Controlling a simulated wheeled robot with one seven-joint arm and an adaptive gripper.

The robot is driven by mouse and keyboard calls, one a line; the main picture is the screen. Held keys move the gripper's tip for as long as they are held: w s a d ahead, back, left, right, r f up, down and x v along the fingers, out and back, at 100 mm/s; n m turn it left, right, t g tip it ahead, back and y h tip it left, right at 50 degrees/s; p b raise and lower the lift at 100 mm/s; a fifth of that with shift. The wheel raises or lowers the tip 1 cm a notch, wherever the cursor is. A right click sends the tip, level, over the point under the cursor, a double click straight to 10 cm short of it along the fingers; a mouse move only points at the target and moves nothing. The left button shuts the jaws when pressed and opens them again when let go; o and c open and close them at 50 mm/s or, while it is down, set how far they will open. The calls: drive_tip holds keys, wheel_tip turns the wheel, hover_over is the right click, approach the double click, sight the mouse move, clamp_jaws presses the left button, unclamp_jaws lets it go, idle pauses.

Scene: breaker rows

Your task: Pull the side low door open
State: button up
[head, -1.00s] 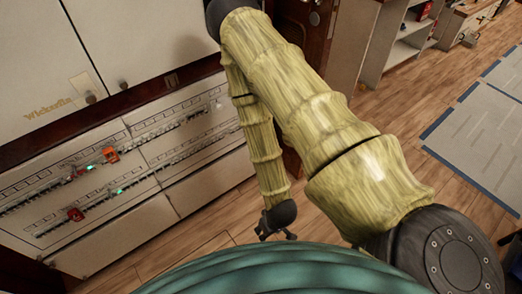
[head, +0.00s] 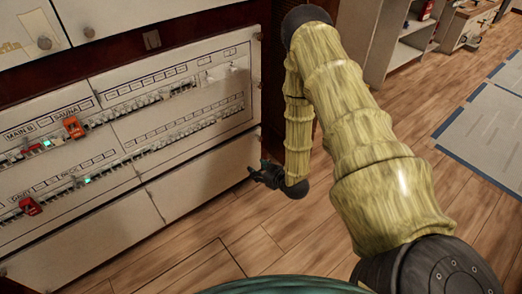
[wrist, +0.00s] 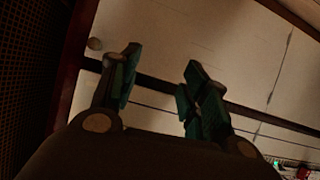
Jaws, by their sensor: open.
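The low door on the right (head: 203,175) is a plain white panel under the breaker rows of the cabinet and appears closed. My gripper (head: 254,174) is near its right edge, low over the wood floor. The head view does not settle whether they touch. In the wrist view my gripper (wrist: 156,86) is open, with its two dark green fingers apart and nothing between them. Beyond the left finger, a round knob (wrist: 95,43) shows on a white panel (wrist: 190,35). I cannot tell which door that panel belongs to.
Breaker rows (head: 150,105) with orange and red pieces fill the cabinet's middle. A second low door (head: 85,240) is to the left, and upper white doors (head: 110,12) are above. Open shelves (head: 405,45) stand at the back right. The wood floor (head: 330,240) in front is clear.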

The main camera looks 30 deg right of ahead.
sight(261, 140)
drive_tip(key=w+d+f+n+t+b, duration=0.1)
drive_tip(key=w+d+f+t+b, duration=0.15)
drive_tip(key=d+b, duration=0.35)
drive_tip(key=w+d+f+n+t+b, duration=0.1)
drive_tip(key=w+d+t+b, duration=0.25)
drive_tip(key=d+b, duration=0.3)
drive_tip(key=shift+g+y, duration=0.3)
drive_tip(key=w+b, duration=0.1)
drive_tip(key=w, duration=0.2)
drive_tip(key=w+b, duration=0.1)
drive_tip(key=w, duration=0.2)
drive_tip(key=w+b, duration=0.1)
drive_tip(key=w, duration=0.2)
drive_tip(key=shift+w+a+f, duration=0.15)
drive_tip(key=shift+w+a, duration=0.15)
drive_tip(key=shift+w, duration=0.7)
clamp_jaws()
